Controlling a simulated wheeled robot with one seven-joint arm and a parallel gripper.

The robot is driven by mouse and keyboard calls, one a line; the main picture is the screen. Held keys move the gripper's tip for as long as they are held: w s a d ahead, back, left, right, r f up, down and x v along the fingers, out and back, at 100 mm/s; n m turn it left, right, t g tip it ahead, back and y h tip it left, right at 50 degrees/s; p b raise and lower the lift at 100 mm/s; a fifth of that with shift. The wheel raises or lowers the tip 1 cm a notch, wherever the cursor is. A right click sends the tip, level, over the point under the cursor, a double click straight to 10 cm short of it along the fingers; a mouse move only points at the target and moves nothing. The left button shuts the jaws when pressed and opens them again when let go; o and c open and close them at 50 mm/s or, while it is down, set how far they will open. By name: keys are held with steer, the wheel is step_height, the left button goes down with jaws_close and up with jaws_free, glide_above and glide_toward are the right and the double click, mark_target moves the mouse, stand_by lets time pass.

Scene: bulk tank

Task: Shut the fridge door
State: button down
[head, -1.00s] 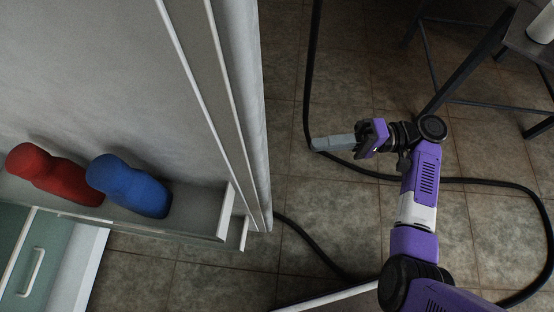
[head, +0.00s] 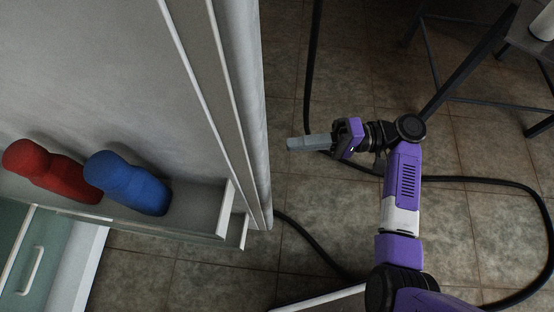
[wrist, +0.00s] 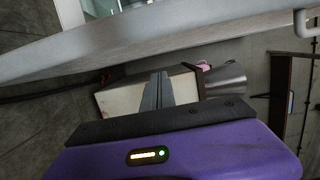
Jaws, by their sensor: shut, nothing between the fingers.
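The fridge door (head: 110,70) stands open at the left of the head view, with its inner face and a door shelf (head: 205,205) showing. Its free edge (head: 252,100) faces my arm. In the wrist view a long pale panel, apparently the door (wrist: 150,35), crosses the top of the picture. My gripper (head: 292,143) is to the right of the door edge, pointing left at it, with a small gap between in the head view. The fingers are together and empty; they also show in the wrist view (wrist: 158,85). The fridge's door hinge is out of sight.
A red bottle (head: 45,170) and a blue bottle (head: 127,183) lie on the door shelf. Green drawers (head: 35,255) are at lower left. A black hose (head: 470,180) loops over the tiled floor. A dark-legged table (head: 470,60) stands at upper right.

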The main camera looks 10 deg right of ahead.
steer(key=s+a+b, duration=0.2)
steer(key=s+a, duration=0.1)
steer(key=a, duration=0.3)
steer(key=shift+s, duration=0.1)
stand_by(0.4)
